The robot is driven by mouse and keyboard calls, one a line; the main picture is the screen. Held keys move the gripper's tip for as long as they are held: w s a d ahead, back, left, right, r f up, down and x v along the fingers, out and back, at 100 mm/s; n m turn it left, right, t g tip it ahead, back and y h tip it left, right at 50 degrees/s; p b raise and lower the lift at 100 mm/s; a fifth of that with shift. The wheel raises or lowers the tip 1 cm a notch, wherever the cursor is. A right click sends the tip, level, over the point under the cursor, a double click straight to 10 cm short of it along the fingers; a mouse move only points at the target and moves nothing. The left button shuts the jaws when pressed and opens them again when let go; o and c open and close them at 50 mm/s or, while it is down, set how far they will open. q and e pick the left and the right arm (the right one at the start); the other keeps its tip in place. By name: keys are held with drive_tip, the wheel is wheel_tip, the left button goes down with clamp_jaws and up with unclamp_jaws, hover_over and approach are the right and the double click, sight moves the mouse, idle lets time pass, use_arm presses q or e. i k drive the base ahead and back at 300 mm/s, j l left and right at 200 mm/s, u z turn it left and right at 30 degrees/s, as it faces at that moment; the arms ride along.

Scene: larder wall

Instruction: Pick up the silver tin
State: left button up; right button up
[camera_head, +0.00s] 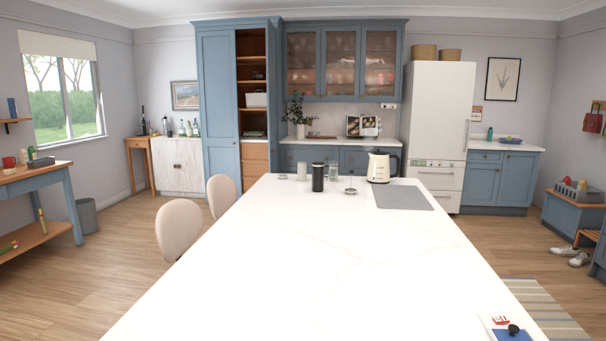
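No gripper of mine shows in the head view. Several small items stand at the far end of the long white island (300,270). A small pale grey cylinder (302,172) there may be the silver tin, but it is too small to be sure. A black cylinder (318,179) stands just right of it, slightly nearer. A clear or greyish upright container (333,169) is behind the black one. A low silvery item (350,190) with a thin upright part lies further right.
A cream kettle (379,167) and a grey mat (403,197) are at the island's far right. Cards and a small dark item (513,330) lie at its near right corner. Two beige chairs (179,228) line its left side. Wooden floor (110,270) is open at left.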

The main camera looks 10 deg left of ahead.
sight(302, 165)
drive_tip(key=u, duration=0.45)
drive_tip(key=i+j+u, duration=0.1)
drive_tip(key=j+u, duration=0.15)
drive_tip(key=j, duration=0.15)
drive_tip(key=i+j+u, duration=0.1)
drive_tip(key=j+u, duration=0.2)
drive_tip(key=j, duration=0.15)
drive_tip(key=i+j+u, duration=0.5)
drive_tip(key=j, duration=0.2)
drive_tip(key=i+j+u, duration=0.9)
drive_tip(key=i+z, duration=0.3)
drive_tip(key=i, duration=0.2)
drive_tip(key=i+z, duration=0.3)
drive_tip(key=i, duration=0.2)
drive_tip(key=i+j+z, duration=0.3)
drive_tip(key=i, duration=0.2)
drive_tip(key=i+l+z, duration=0.3)
drive_tip(key=i+z, duration=0.2)
drive_tip(key=i, duration=0.15)
drive_tip(key=i+z, duration=0.5)
drive_tip(key=i, duration=0.15)
drive_tip(key=i+j+z, duration=0.15)
drive_tip(key=i+z, duration=0.35)
drive_tip(key=i, duration=2.2)
drive_tip(key=i+z, duration=0.3)
drive_tip(key=i, duration=0.15)
drive_tip(key=i+j+z, duration=0.1)
drive_tip(key=i+z, duration=0.15)
drive_tip(key=i, duration=0.2)
